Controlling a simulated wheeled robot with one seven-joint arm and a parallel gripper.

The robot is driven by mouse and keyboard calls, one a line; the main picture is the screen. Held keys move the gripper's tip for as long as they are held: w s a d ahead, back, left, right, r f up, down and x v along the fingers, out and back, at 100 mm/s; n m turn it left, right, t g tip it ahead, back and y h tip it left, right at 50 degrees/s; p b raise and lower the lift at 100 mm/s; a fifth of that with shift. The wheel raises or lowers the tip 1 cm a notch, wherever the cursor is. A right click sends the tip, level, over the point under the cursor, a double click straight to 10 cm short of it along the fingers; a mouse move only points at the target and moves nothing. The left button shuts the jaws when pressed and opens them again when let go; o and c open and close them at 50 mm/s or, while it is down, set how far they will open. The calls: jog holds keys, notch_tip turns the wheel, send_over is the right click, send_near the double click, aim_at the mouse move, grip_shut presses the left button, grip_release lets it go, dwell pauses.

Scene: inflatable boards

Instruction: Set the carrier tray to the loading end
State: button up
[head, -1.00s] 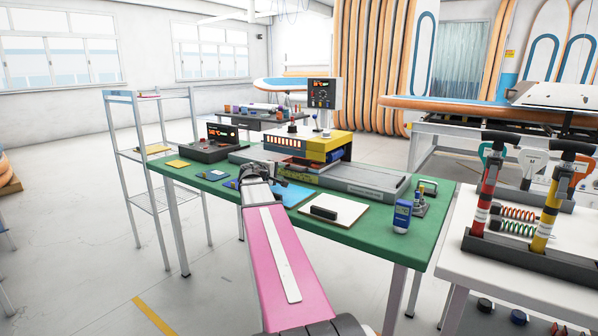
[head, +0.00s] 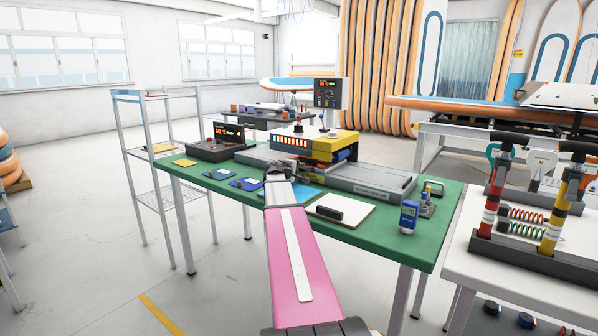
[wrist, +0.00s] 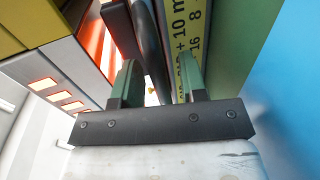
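A yellow and grey machine (head: 325,146) with glowing orange slots stands on a long grey bed (head: 372,181) on the green table. I cannot clearly make out a separate carrier tray; my arm hides part of the bed's front side. My gripper (head: 277,168) is at the machine's front left, its fingertips hard to see there. In the wrist view my gripper (wrist: 157,75) has two green-faced fingers standing apart. A dark bar (wrist: 150,40) shows between and beyond them, narrower than the gap; I cannot tell whether it touches either finger. A yellow printed scale (wrist: 188,50) is beside the right finger.
On the green table (head: 400,250) are a black box with a red display (head: 228,134), a white board with a black block (head: 340,211), a blue meter (head: 409,217) and several coloured pads. A white table with pumps (head: 490,205) stands right.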

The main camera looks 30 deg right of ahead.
grip_shut()
jog(key=w+a, duration=0.4)
jog(key=w, duration=0.6)
jog(key=w+a, duration=0.5)
jog(key=w, duration=0.6)
jog(key=w+a, duration=0.4)
jog(key=w, duration=0.7)
jog(key=shift+a, duration=0.15)
grip_release()
jog(key=shift+w+a, duration=0.1)
jog(key=shift+w, duration=0.05)
jog(key=shift+s+a+r, duration=0.1)
jog(key=shift+s+a, duration=0.3)
jog(key=shift+a, duration=0.1)
jog(key=v, duration=0.9)
jog(key=shift+a, duration=0.2)
